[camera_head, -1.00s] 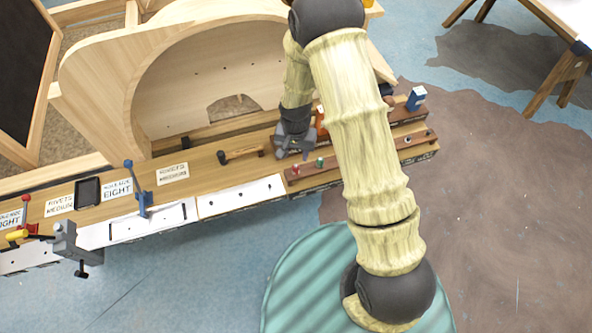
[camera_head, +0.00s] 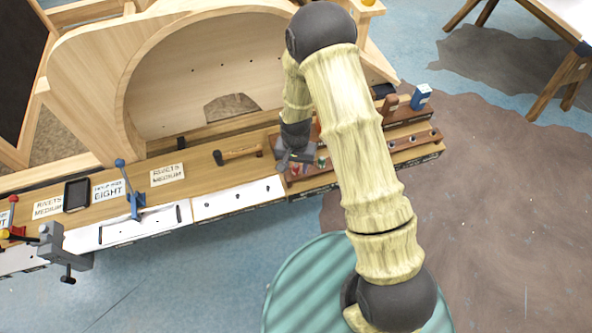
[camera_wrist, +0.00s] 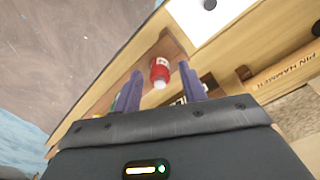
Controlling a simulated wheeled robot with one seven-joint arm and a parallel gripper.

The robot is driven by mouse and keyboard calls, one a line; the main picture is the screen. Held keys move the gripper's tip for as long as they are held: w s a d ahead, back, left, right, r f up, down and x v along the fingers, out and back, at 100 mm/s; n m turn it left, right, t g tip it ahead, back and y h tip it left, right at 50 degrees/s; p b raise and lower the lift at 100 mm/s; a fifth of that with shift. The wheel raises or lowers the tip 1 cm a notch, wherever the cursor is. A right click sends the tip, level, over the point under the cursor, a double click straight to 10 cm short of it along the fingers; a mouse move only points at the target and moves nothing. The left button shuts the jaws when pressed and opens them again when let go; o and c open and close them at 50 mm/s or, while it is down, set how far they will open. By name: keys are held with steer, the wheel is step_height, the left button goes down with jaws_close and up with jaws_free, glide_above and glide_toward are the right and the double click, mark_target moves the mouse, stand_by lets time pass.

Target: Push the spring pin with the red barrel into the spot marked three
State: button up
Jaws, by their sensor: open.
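The spring pin with the red barrel (camera_wrist: 160,73) stands in a wooden rack. In the wrist view it shows between the two purple fingers of my gripper (camera_wrist: 160,69), which is open, with a gap on both sides of the pin. In the head view my gripper (camera_head: 292,158) is over the left end of the rack (camera_head: 424,144), and the red pin (camera_head: 294,170) shows partly below it. A green pin (camera_head: 321,162) stands just to its right, close to the gripper. Holes show at the rack's right end. I cannot read a mark three; my arm hides the rack's middle.
A pin hammer (camera_head: 238,154) lies on the bench left of my gripper. A white panel with holes (camera_head: 237,199) is in front of it. A blue clamp (camera_head: 133,192) and grey vise (camera_head: 55,243) stand farther left. A blue block (camera_head: 421,97) stands behind the rack's right end.

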mark_target(296, 166)
jaws_close()
steer(key=shift+r+p, duration=0.5)
steer(key=shift+r, duration=0.25)
stand_by(0.7)
steer(key=shift+r+p, duration=1.1)
steer(key=shift+r, duration=0.4)
